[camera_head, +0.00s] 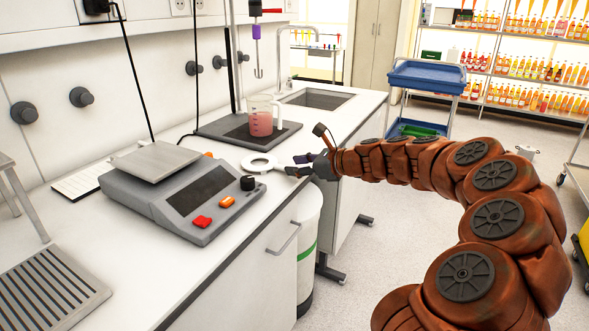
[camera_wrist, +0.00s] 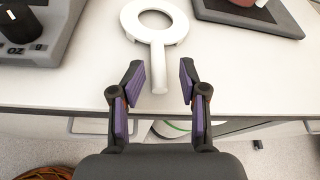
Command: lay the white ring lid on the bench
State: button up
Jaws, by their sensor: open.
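The white ring lid (camera_head: 260,162) is a flat ring with a straight handle. It lies flat on the white bench (camera_head: 226,227) near its front edge, between the scale and the dark stirrer plate. In the wrist view the ring lid (camera_wrist: 157,29) is at the top centre, its handle pointing towards me. My gripper (camera_head: 297,165) is at the bench edge, beside the handle end. In the wrist view my gripper (camera_wrist: 159,82) is open, with the handle's end between its purple-padded fingertips and visible gaps on both sides.
A grey scale (camera_head: 180,190) stands left of the lid. A white bin (camera_head: 307,245) is below the bench edge. A blue-tray cart (camera_head: 427,77) stands farther back.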

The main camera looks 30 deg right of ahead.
jog(key=v, duration=1.1)
dwell(0.3)
